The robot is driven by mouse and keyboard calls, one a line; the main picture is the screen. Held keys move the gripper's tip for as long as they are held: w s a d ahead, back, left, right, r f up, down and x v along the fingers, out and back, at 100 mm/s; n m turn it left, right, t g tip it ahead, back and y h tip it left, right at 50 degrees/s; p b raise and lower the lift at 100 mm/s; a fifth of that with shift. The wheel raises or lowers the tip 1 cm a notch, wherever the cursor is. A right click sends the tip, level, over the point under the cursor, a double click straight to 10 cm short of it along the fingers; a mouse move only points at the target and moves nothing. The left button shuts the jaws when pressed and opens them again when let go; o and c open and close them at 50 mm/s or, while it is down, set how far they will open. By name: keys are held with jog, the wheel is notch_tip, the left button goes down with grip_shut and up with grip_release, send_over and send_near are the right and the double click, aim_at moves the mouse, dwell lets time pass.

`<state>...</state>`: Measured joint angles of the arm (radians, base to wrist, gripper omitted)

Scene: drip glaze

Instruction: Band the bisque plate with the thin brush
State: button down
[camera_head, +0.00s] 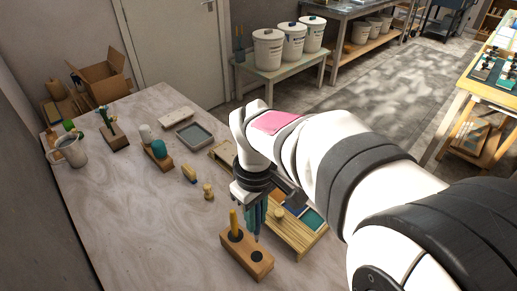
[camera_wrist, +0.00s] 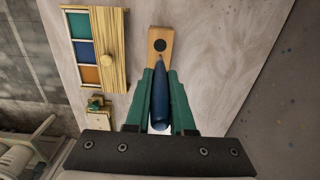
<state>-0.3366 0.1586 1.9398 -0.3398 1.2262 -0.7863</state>
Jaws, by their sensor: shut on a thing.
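My gripper (camera_head: 256,222) is shut on a blue-handled brush (camera_wrist: 159,98), which lies between the green fingers in the wrist view. Its bristles are not clearly visible, and I cannot tell whether it is the thin one. A wooden brush block (camera_head: 240,262) sits just below the gripper. A yellow-handled tool (camera_head: 233,222) stands upright in its left hole. The block's dark right hole (camera_head: 257,256) looks empty; the held brush's lower end is close above it. The block also shows in the wrist view (camera_wrist: 153,59). I cannot make out the bisque plate; my arm hides part of the table.
A wooden box with coloured tiles (camera_head: 296,235) stands right of the block. A small wooden knob piece (camera_head: 208,191), a grey tray (camera_head: 195,135), a holder with a teal item (camera_head: 159,150) and a white mug (camera_head: 72,151) stand farther back. The front left table is clear.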

jog(key=w+d+f+m+t, duration=0.1)
jog(key=w+d+f, duration=0.1)
jog(key=w+d, duration=0.3)
jog(key=w+d+f+m+t, duration=0.1)
jog(key=w+d, duration=0.4)
jog(key=d, duration=0.5)
jog(key=shift+d+f, duration=0.2)
jog(key=shift+f, duration=0.7)
jog(key=shift+f, duration=0.15)
jog(key=shift+f, duration=2.95)
jog(key=shift+s+r, duration=0.2)
jog(key=shift+r, duration=0.6)
jog(key=shift+s+r, duration=0.15)
jog(key=shift+r, duration=0.65)
